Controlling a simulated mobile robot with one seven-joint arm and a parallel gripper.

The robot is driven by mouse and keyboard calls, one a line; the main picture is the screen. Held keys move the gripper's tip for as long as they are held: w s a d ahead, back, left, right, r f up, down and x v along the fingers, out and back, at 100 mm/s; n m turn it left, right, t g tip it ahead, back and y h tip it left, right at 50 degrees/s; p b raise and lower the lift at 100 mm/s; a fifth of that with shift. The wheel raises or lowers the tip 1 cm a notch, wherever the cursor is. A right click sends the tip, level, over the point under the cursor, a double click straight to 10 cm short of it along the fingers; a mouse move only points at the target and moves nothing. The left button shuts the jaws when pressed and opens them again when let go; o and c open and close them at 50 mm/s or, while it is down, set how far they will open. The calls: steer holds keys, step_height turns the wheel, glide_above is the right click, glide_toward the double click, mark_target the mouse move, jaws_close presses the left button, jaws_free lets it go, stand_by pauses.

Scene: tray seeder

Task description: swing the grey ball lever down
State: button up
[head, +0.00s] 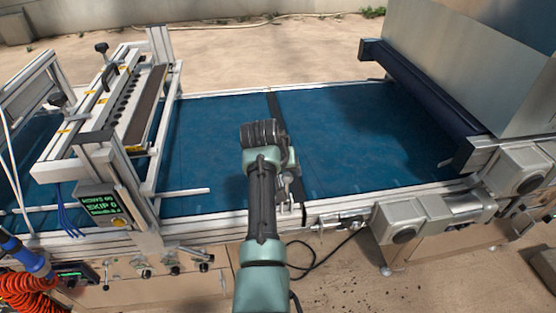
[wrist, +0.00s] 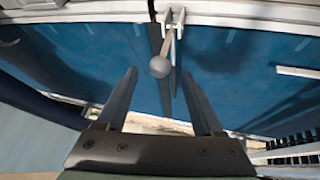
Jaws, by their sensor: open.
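The grey ball lever (wrist: 159,67) shows in the wrist view just above picture centre. Its ball sits on a short tan arm that runs to a metal bracket (wrist: 175,22) at the belt's side rail. In the head view the lever (head: 286,179) shows just right of my arm, with the ball above its bracket at the near rail. My gripper (wrist: 158,76) is open and empty. In the wrist view its two fingers lie on either side of the ball's line, tips a little below it and apart from it. In the head view my arm hides the fingers.
A blue belt (head: 205,140) runs beneath, with a dark strip (head: 276,112) across it. A seeder frame (head: 150,165) with a display box (head: 102,205) stands at left. A dark roller (head: 425,90) and grey motor housings (head: 402,218) stand at right.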

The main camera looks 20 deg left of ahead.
steer(key=v, duration=0.8)
steer(key=shift+s+r, duration=0.2)
steer(key=shift+r, duration=0.05)
steer(key=d+r+m+t+y, duration=0.1)
steer(key=d+r+t, duration=0.3)
steer(key=r, duration=0.6)
steer(key=d+r+m+t+y, duration=0.1)
steer(key=d+r+t, duration=0.25)
steer(key=r, duration=0.65)
steer(key=d+r+m+t+y, duration=0.1)
steer(key=d+r+t, duration=0.3)
steer(key=r, duration=0.6)
steer(key=s+d+r+t+h, duration=0.1)
steer(key=s+d+r+t, duration=0.2)
steer(key=s+r, duration=0.3)
steer(key=s+d+r+m+t+h, duration=0.1)
steer(key=s+d+r+t, duration=0.2)
steer(key=s+r, duration=0.3)
steer(key=s+d+r+m+t+h+p, duration=0.1)
steer(key=s+d+r+t, duration=0.2)
steer(key=s+r, duration=0.3)
steer(key=shift+d+t, duration=0.25)
steer(key=shift+t, duration=0.1)
steer(key=shift+o, duration=0.4)
steer(key=shift+s, duration=0.1)
